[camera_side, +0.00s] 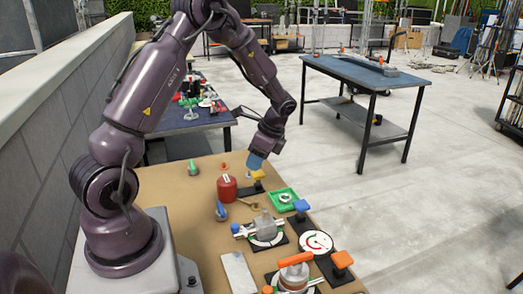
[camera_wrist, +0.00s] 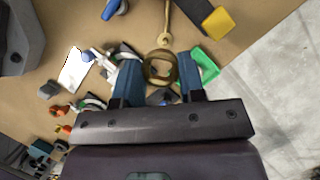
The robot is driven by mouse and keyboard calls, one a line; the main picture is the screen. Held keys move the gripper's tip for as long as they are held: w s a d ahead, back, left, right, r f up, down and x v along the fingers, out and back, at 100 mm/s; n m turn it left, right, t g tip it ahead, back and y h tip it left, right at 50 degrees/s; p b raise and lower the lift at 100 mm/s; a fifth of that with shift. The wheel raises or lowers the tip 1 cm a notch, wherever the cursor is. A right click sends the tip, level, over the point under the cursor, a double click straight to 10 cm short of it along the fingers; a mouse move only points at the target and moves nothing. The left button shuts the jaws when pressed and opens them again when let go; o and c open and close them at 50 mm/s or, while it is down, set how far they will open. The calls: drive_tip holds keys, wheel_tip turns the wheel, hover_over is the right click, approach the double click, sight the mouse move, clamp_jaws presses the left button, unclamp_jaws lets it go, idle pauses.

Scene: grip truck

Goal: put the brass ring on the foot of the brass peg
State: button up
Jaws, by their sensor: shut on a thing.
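My gripper (camera_side: 257,161) is above the back part of the tan table, its blue fingertips pointing down. In the wrist view my gripper (camera_wrist: 160,82) has its two blue fingers on either side of the brass ring (camera_wrist: 147,68), shut on it. The ring is not clear in the side view. A small brass piece (camera_side: 248,205) lies beside the red canister in the side view. I cannot tell whether this is the peg; its foot is not clear.
Bare tan surface shows left of the canister.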

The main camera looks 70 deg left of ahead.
drive_tip(key=shift+f, duration=5.5)
drive_tip(key=shift+f, duration=0.1)
drive_tip(key=shift+f, duration=0.45)
drive_tip(key=shift+f, duration=0.25)
drive_tip(key=shift+f, duration=0.25)
drive_tip(key=shift+f, duration=0.4)
drive_tip(key=o, duration=1.3)
